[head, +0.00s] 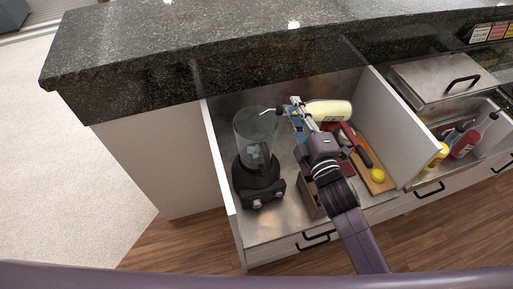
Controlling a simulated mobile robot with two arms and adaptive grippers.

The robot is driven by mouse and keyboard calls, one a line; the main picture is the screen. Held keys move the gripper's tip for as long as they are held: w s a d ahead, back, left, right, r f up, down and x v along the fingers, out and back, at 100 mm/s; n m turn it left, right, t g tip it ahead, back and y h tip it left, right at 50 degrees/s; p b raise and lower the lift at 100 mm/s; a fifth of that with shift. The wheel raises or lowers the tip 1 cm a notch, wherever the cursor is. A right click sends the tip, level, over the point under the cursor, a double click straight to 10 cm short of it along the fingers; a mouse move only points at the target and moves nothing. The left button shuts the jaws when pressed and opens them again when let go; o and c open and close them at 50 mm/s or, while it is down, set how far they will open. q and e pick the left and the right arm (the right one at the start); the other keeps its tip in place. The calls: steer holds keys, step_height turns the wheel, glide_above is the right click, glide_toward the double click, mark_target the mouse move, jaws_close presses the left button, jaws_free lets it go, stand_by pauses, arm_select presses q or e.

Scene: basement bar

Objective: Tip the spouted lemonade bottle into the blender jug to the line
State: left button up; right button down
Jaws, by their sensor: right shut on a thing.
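The blender jug (256,127) is clear and stands upright on its dark base (258,184), at the left of a metal-lined bay. Pale pieces like ice show low inside it; its fill line and any liquid level are too small to tell. My right gripper (304,118) is shut on the pale yellow lemonade bottle (332,110), right of the jug. The bottle lies nearly level, its thin spout (272,110) pointing left at the jug's rim. I cannot tell whether liquid is flowing. The gripper hides part of the bottle's neck. My left gripper is out of view.
Right of my arm, a cutting board (378,186) carries a lemon (377,175) and a dark-handled tool (361,154). A white panel (393,125) separates red and yellow bottles and a lidded steel container (446,85). A dark stone counter (200,50) runs behind.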

steer(key=shift+r, duration=0.3)
steer(key=shift+r+n+p, duration=0.55)
steer(key=shift+n+p, duration=0.25)
steer(key=shift+p, duration=0.35)
steer(key=shift+r+n+p, duration=0.55)
steer(key=shift+n+p, duration=0.05)
steer(key=shift+p, duration=0.4)
stand_by(5.4)
